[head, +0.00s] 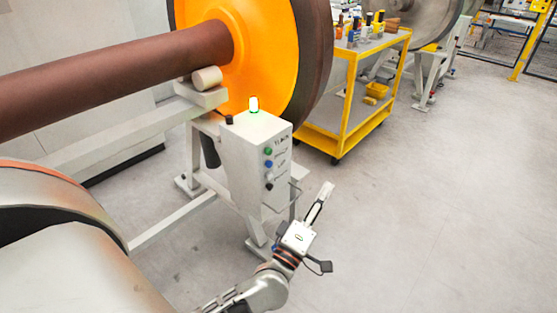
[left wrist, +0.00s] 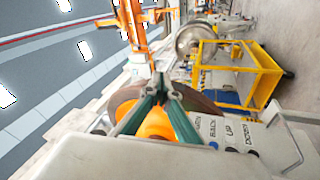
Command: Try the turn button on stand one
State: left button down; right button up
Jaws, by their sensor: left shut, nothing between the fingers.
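The white control box (head: 248,150) of the stand is in the middle of the head view. Its side face carries a column of buttons: a green one (head: 268,151) at the top, a blue one (head: 268,164), a pale one and a black one below. A lit lamp stands on top. My left gripper (head: 326,189) is shut and empty, to the right of the box and apart from it. In the left wrist view its fingers (left wrist: 160,90) meet above the box; a blue button (left wrist: 213,145) shows, and the green one is not clearly visible. My right gripper is out of view.
A wheelset with an orange wheel (head: 268,50) and brown axle (head: 110,65) rests behind the box. A wire guard (head: 296,197) sticks out from the box near my gripper. A yellow tool cart (head: 347,105) stands behind; the floor to the right is clear.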

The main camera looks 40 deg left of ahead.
aim_at(268, 151)
pick_arm(q)
jog(key=w+a+f+n+g+y+b, duration=0.2)
jog(key=w+a+f+n+g+y, duration=0.1)
jog(key=n, duration=0.7)
jog(key=w+a+f+n+g+y+b, duration=0.3)
jog(key=w+a+n+g+y, duration=0.1)
jog(key=a+n+y, duration=0.4)
jog(key=w+a+n, duration=0.1)
jog(key=a+n, duration=0.1)
jog(key=n, duration=0.1)
jog(key=shift+w, duration=0.35)
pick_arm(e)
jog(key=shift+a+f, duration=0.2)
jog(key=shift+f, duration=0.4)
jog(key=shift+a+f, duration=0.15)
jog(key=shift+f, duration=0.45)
pick_arm(q)
jog(key=shift+a, duration=0.1)
jog(key=a, duration=0.8)
jog(key=shift+w+a+b, duration=0.35)
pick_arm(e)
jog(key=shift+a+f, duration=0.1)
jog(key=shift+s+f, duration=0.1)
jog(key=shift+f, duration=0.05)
